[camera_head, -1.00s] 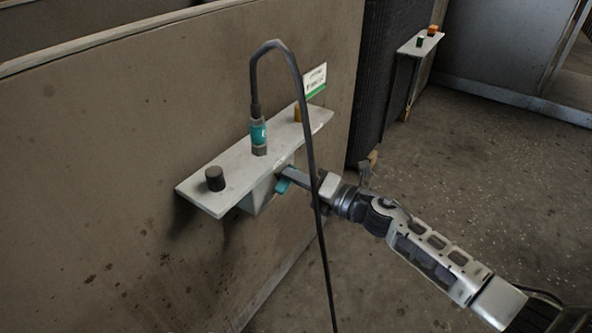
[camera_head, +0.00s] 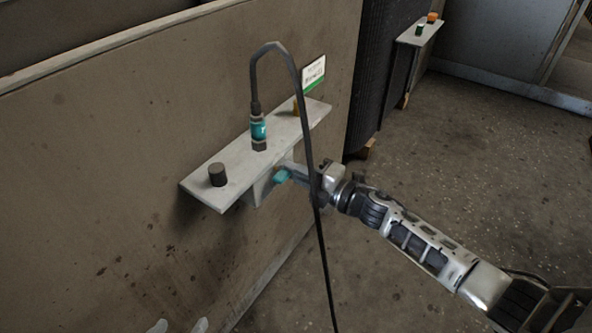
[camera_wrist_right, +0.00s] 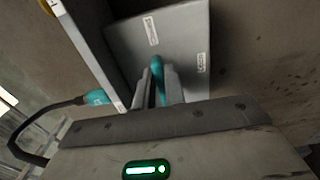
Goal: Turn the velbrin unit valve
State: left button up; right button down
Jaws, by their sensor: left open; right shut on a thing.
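The velbrin unit valve is a teal handle (camera_head: 281,175) on the grey box (camera_head: 260,188) under a wall-mounted shelf. In the right wrist view the teal handle (camera_wrist_right: 158,68) stands between the two fingers, against the box face (camera_wrist_right: 180,45), which bears two small labels. My right gripper (camera_head: 296,176) is shut on the handle; its fingers (camera_wrist_right: 160,90) hide part of it. My left gripper (camera_head: 178,326) shows only as two pale, separated fingertips at the bottom edge, open and well away from the valve.
The shelf (camera_head: 225,165) carries a black knob (camera_head: 217,175), a teal connector (camera_head: 258,131) and a yellow part (camera_head: 296,106). A black hose (camera_head: 301,90) loops from the connector and hangs down past my right gripper. A white-green sign (camera_head: 313,75) stands behind.

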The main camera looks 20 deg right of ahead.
dwell(0.3)
pick_arm(q)
jog(key=shift+d+r, duration=0.1)
jog(key=shift+d, duration=0.05)
pick_arm(e)
jog(key=c, duration=1.5)
grip_release()
jog(key=shift+o, duration=0.2)
pick_arm(q)
jog(key=shift+s+a+r+p, duration=0.1)
jog(key=shift+a+r+p, duration=0.1)
jog(key=shift+r+p, duration=0.25)
jog(key=shift+a+r+p, duration=0.15)
jog(key=shift+r+p, duration=0.05)
jog(key=shift+r, duration=0.45)
pick_arm(e)
jog(key=v, duration=1.6)
pick_arm(q)
jog(key=shift+r, duration=0.1)
